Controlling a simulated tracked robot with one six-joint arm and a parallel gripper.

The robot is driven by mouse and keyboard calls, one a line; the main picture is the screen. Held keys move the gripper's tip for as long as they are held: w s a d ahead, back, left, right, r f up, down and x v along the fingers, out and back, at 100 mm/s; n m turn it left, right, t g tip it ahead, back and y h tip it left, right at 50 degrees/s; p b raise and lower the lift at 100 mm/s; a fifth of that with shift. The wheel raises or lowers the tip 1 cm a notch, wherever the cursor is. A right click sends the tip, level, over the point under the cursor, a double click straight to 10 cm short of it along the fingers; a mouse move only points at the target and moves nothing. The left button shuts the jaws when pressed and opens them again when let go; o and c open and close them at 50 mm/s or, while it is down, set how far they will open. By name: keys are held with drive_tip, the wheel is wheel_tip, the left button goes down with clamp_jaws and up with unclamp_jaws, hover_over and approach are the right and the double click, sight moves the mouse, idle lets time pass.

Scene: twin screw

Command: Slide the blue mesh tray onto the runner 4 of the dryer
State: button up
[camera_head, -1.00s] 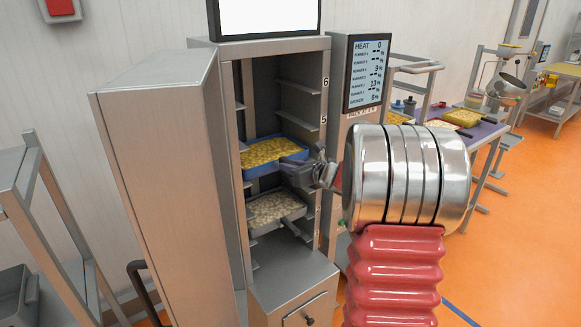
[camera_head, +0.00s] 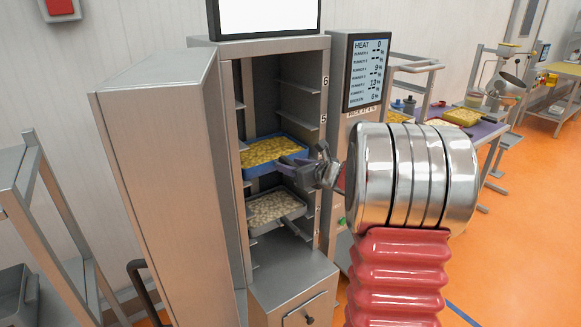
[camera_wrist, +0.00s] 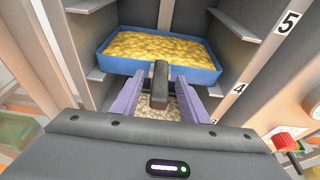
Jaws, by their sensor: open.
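The blue mesh tray (camera_head: 268,153), filled with yellow pieces, sits inside the open dryer (camera_head: 285,44) below the runner level marked 5. In the wrist view the blue tray (camera_wrist: 160,66) lies level, with its dark handle (camera_wrist: 160,85) pointing toward me. My gripper (camera_wrist: 160,92) is open, its two purple fingers on either side of the handle, with gaps between. In the head view my gripper (camera_head: 300,160) is at the tray's front right corner. Whether the tray rests fully on its runners is hard to tell.
A grey tray (camera_head: 276,207) of pale pieces sits one level below. Empty runners (camera_head: 297,87) lie above. The dryer's door (camera_head: 160,170) stands open at the left. A display panel (camera_head: 367,72) stands right of the opening. A purple-topped table (camera_head: 475,128) holds more trays.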

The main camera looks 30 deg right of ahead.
drive_tip(key=v, duration=1.2)
drive_tip(key=shift+s, duration=0.35)
drive_tip(key=shift+a, duration=0.1)
drive_tip(key=s+a+f+n+g+y, duration=0.1)
drive_tip(key=s+a+f+n+g, duration=0.4)
drive_tip(key=a+n, duration=0.45)
drive_tip(key=s+a+f+n+g+y, duration=0.2)
drive_tip(key=s+a+f+n+g, duration=0.15)
drive_tip(key=s+a+n, duration=0.55)
drive_tip(key=s+a+r+n+h, duration=0.1)
drive_tip(key=s+a+r+n, duration=0.1)
drive_tip(key=s+a+n, duration=0.2)
drive_tip(key=s+a+r+n+h, duration=0.2)
drive_tip(key=s+a+n, duration=0.2)
drive_tip(key=a+n, duration=0.5)
drive_tip(key=n, duration=0.4)
drive_tip(key=shift+s+r+h, duration=0.25)
drive_tip(key=shift+s+h, duration=0.05)
drive_tip(key=shift+s, duration=0.1)
